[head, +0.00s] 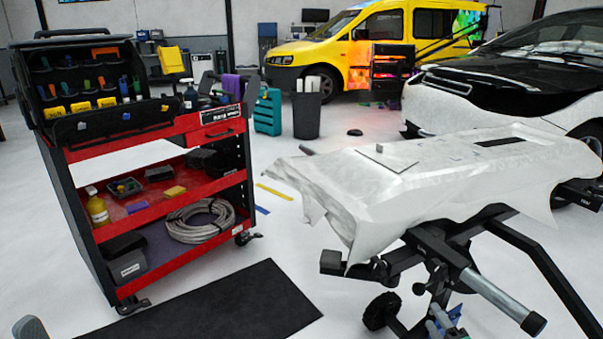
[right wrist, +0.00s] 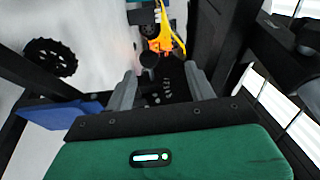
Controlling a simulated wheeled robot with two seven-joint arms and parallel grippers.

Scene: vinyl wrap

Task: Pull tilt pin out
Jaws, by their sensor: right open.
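A small round black knob (right wrist: 148,60), which looks like the tilt pin's head, shows in the right wrist view by a dark plate with a curved row of holes (right wrist: 168,88). A black knob (head: 418,288) also shows under the stand in the head view. My right gripper (right wrist: 160,80) is open, its two grey fingers apart. The knob appears ahead between the fingertips, nearer the left finger; I see no contact. In the head view this gripper (head: 441,318) is below the stand's frame, partly cut by the bottom edge. The pin's shaft is hidden.
The black stand (head: 440,250) carries a white draped panel (head: 420,180) above my right gripper. Dark frame bars flank the gripper, and a black caster (head: 381,310) is beside it. A red tool cart (head: 150,210) and black mat (head: 215,308) are left. White floor lies between.

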